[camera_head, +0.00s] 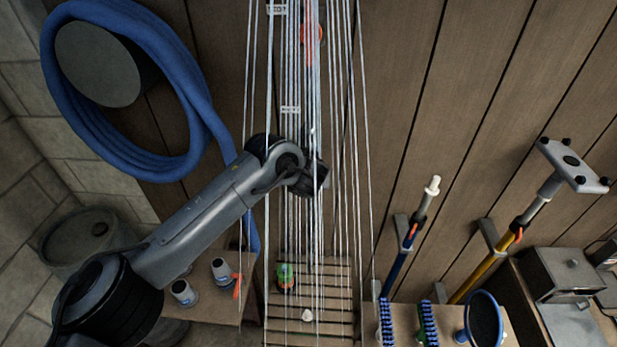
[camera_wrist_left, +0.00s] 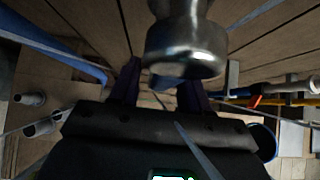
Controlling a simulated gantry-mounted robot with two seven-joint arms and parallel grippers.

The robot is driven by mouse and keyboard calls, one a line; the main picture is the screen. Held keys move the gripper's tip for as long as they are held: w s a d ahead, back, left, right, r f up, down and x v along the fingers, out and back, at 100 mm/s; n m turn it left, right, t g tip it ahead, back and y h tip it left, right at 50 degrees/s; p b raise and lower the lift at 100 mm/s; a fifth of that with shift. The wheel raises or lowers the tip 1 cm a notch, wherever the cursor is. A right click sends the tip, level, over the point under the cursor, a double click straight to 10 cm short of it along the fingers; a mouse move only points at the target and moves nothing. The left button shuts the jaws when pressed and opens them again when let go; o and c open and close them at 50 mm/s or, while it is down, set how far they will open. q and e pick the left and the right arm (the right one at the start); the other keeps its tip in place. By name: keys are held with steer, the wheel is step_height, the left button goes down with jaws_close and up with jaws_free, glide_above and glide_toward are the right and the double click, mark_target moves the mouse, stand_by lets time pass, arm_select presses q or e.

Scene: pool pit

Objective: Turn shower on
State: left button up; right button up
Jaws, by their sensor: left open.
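Many thin pale streams of water (camera_head: 340,90) fall from the top of the head view past the wooden wall, down to a slatted wooden grate (camera_head: 330,330). An orange-red round part (camera_head: 312,32) shows behind the streams near the top; I cannot tell what it is. My left gripper (camera_head: 318,178) is among the streams. In the left wrist view my left gripper (camera_wrist_left: 160,92) has its two dark fingers apart. A shiny metal rounded piece (camera_wrist_left: 187,45), perhaps the shower fitting, is close in front of them and partly overlaps them; contact cannot be told. My right gripper is not in view.
A coiled blue hose (camera_head: 60,100) hangs at the left above a grey barrel (camera_head: 90,240). Bottles (camera_head: 183,292) stand on a ledge below my arm. A green item (camera_head: 285,278) is on the grate.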

arm_select(q)
steer(key=v, duration=1)
steer(key=shift+s+r+b, duration=0.2)
steer(key=shift+r+b, duration=0.1)
steer(key=shift+b, duration=0.05)
steer(key=shift+a, duration=0.1)
